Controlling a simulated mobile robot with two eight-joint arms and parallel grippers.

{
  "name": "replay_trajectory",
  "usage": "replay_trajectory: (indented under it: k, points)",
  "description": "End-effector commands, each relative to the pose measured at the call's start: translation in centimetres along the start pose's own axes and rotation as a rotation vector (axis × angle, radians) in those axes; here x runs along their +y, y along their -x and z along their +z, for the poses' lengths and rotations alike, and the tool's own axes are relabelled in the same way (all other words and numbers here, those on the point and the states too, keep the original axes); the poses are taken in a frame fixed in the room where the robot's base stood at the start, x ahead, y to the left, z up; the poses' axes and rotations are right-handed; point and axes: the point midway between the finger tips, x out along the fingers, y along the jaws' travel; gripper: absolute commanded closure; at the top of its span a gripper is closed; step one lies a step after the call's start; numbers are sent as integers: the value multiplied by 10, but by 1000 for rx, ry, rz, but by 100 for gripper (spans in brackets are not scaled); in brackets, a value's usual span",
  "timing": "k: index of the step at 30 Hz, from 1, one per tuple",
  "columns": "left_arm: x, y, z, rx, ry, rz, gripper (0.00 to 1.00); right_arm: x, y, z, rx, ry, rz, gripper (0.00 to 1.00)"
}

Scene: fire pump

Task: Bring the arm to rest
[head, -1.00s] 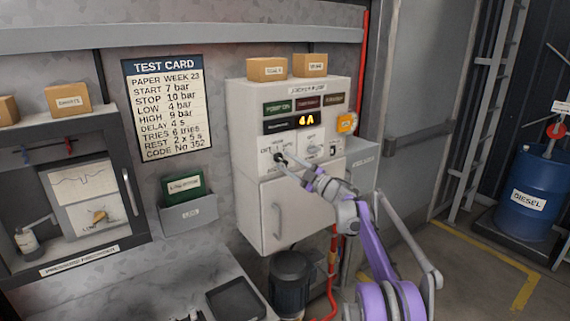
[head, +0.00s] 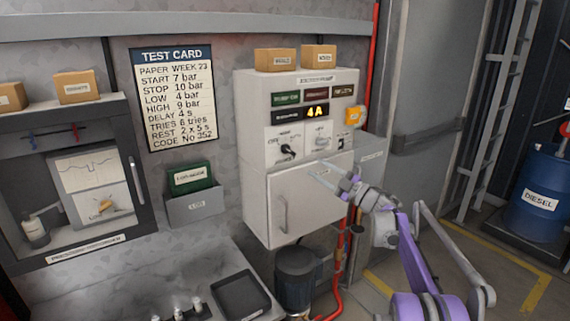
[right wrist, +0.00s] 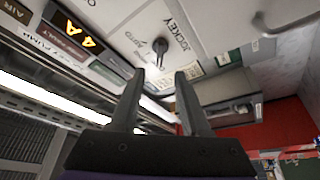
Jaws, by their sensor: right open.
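My right arm comes in from the lower right of the head view. Its right gripper (head: 317,168) is open and empty, in front of the lower part of the white control cabinet (head: 262,205), below its switches. In the right wrist view the two fingers of the gripper (right wrist: 160,76) stand apart with nothing between them. A dark selector switch (head: 288,149) sits on the cabinet's front, and a dark knob beside the word JOCKEY (right wrist: 160,47) shows beyond the fingertips. A lit display (head: 316,111) reads 4A. My left gripper is not in view.
A test card (head: 175,98) and a green book in a wall holder (head: 194,204) are to the left. A dark motor (head: 295,275) and red pipe (head: 338,275) stand below the cabinet. A blue diesel drum (head: 544,205) is at the right. Some floor is clear between.

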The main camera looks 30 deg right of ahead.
Motion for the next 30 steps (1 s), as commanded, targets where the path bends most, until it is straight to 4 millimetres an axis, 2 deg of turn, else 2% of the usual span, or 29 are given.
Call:
replay_trajectory:
  k: [5,8,13,17,20,23,30]
  points:
    - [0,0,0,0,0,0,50,0,-1,-1,-1,-1,2,54]
    - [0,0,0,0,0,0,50,1,-7,-9,-19,-9,31,54]
    - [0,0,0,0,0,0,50,1,-26,-45,-146,-75,182,54]
    - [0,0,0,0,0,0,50,-18,-21,-74,-321,-187,305,54]
    - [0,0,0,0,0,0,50,-50,0,-89,-475,-293,356,54]
    - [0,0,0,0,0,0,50,-97,32,-103,-640,-412,362,54]
    - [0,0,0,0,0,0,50,-244,135,-137,-1014,-678,209,54]
